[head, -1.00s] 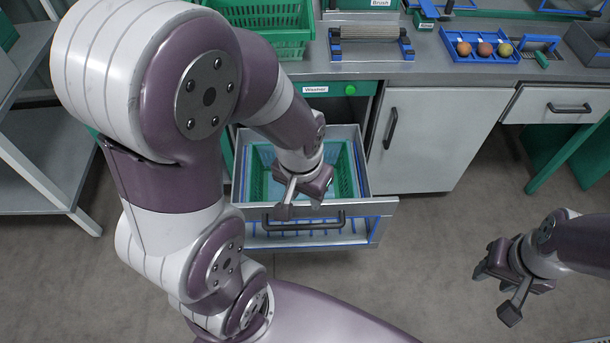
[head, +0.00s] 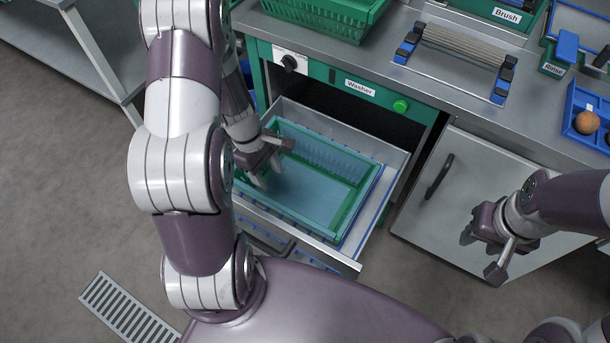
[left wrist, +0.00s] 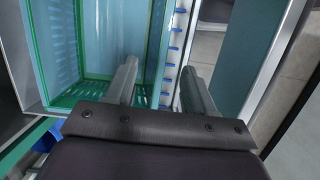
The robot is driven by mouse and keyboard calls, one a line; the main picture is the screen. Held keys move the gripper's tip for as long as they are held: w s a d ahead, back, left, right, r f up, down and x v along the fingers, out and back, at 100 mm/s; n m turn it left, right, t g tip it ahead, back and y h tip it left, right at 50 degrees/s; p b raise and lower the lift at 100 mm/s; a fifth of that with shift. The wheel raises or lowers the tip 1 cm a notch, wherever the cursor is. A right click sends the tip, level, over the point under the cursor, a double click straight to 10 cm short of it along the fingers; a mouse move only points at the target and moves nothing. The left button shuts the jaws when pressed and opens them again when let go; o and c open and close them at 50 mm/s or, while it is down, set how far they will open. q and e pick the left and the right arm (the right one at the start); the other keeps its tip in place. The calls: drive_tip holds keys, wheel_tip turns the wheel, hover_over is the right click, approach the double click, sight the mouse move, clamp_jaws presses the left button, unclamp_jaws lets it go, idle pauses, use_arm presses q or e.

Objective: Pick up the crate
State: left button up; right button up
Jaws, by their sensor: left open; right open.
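The green crate (head: 356,212) with a pale blue floor sits empty inside the pulled-out washer drawer (head: 392,165). My left gripper (head: 273,164) is open at the crate's left end, low near its rim. In the left wrist view the open left fingers (left wrist: 160,80) point into the drawer, one over the crate's inside and one outside it. The crate's green side edge (left wrist: 161,50) appears between them, without visible grip. My right gripper (head: 481,256) is open and empty, right of the drawer in front of the grey cabinet door.
Another green crate (head: 322,14) stands on the counter above the washer (head: 365,92). A roller brush (head: 458,45) and a blue tray (head: 583,118) with tomatoes are on the counter. A cabinet door (head: 440,205) is right of the drawer. A grey shelf (head: 95,50) stands left.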

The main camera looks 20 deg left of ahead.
use_arm(q)
drive_tip(key=b, duration=0.2)
hover_over(278, 204)
drive_tip(key=a, duration=0.2)
wheel_tip(278, 204, down, 6)
drive_tip(key=shift+r, duration=0.2)
drive_tip(key=b+x, duration=0.3)
drive_tip(key=x, duration=0.3)
drive_tip(key=shift+w+f, duration=0.15)
drive_tip(key=shift+f, duration=0.1)
drive_tip(key=shift+d+f, duration=0.2)
drive_tip(key=shift+f, duration=0.2)
drive_tip(key=shift+r, duration=0.1)
clamp_jaws()
